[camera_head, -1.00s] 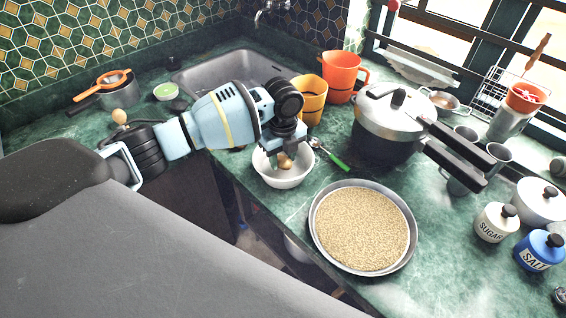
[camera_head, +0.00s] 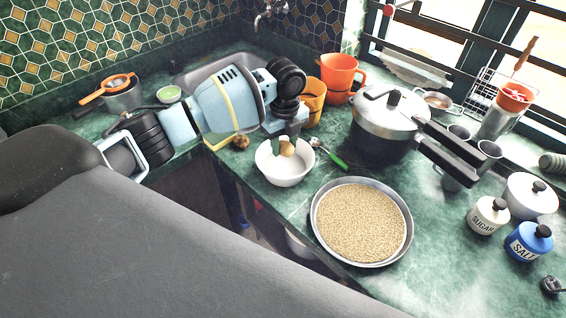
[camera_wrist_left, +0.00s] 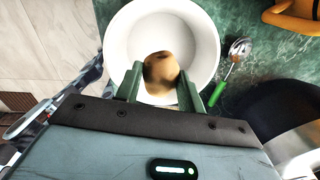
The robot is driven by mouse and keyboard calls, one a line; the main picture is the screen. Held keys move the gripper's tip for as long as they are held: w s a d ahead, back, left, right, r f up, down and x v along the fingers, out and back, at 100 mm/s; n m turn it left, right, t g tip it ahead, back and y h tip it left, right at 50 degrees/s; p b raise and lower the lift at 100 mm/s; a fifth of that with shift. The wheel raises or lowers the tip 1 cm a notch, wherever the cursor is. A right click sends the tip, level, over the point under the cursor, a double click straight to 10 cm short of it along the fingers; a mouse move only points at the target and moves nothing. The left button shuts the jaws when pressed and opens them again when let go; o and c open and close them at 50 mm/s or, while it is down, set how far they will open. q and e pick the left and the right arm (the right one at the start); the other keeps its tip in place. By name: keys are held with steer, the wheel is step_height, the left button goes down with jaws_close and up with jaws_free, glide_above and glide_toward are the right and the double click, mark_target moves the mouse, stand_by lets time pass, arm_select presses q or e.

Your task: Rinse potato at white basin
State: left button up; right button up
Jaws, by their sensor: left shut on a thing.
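The white basin (camera_head: 284,172) stands on the green counter near its front edge. A brown potato (camera_head: 287,149) is between the fingers of my left gripper (camera_head: 285,146), over the basin. In the left wrist view the potato (camera_wrist_left: 160,72) shows in front of the basin (camera_wrist_left: 204,42), between two dark green fingertips (camera_wrist_left: 160,88). My left gripper is shut on the potato and points down. I cannot tell whether the potato touches the basin's bottom. My right gripper is not in view.
A green-handled spoon (camera_head: 330,154) lies right of the basin. A round pan of grain (camera_head: 362,222) is in front, and a pressure cooker (camera_head: 388,122) stands behind right. Orange mugs (camera_head: 340,76) and a sink (camera_head: 217,72) are behind.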

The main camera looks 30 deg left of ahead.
mark_target(284, 144)
arm_select(q)
steer(key=shift+r, duration=1.6)
steer(key=shift+c, duration=1)
steer(key=shift+r, duration=2)
